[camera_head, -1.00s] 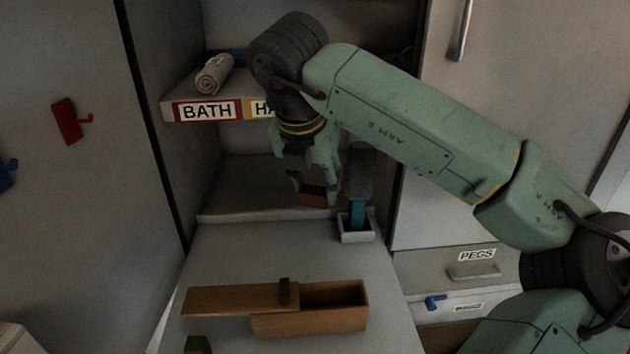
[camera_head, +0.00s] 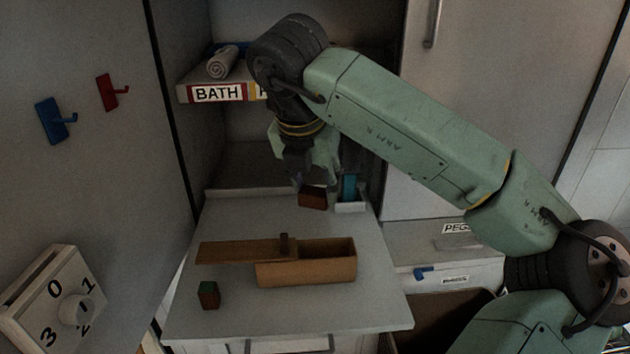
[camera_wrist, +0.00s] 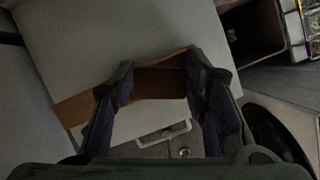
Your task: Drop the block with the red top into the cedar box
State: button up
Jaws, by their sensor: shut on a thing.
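My gripper (camera_head: 318,180) is shut on a reddish-brown block (camera_head: 312,198) and holds it above the back part of the counter. In the wrist view the block (camera_wrist: 160,82) sits between the two fingertips; its top colour is hard to make out. The cedar box (camera_head: 308,274) stands on the counter, nearer than the block in the head view. Its lid (camera_head: 225,251), with a dark knob, is slid to the left, leaving the right part of the box open.
A green-topped block (camera_head: 208,295) stands on the counter left of the box. A white tray (camera_head: 350,208) with a teal item stands behind, right of my gripper. A shelf labelled BATH (camera_head: 217,93) is at the back left.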

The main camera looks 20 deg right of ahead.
aim_at(315, 209)
jog(key=shift+f+b, duration=1.3)
jog(key=shift+f, duration=1.55)
jog(key=o, duration=1.1)
jog(key=shift+r, duration=0.1)
jog(key=v, duration=1.2)
jog(key=shift+s+f, duration=0.1)
jog(key=shift+f, duration=0.1)
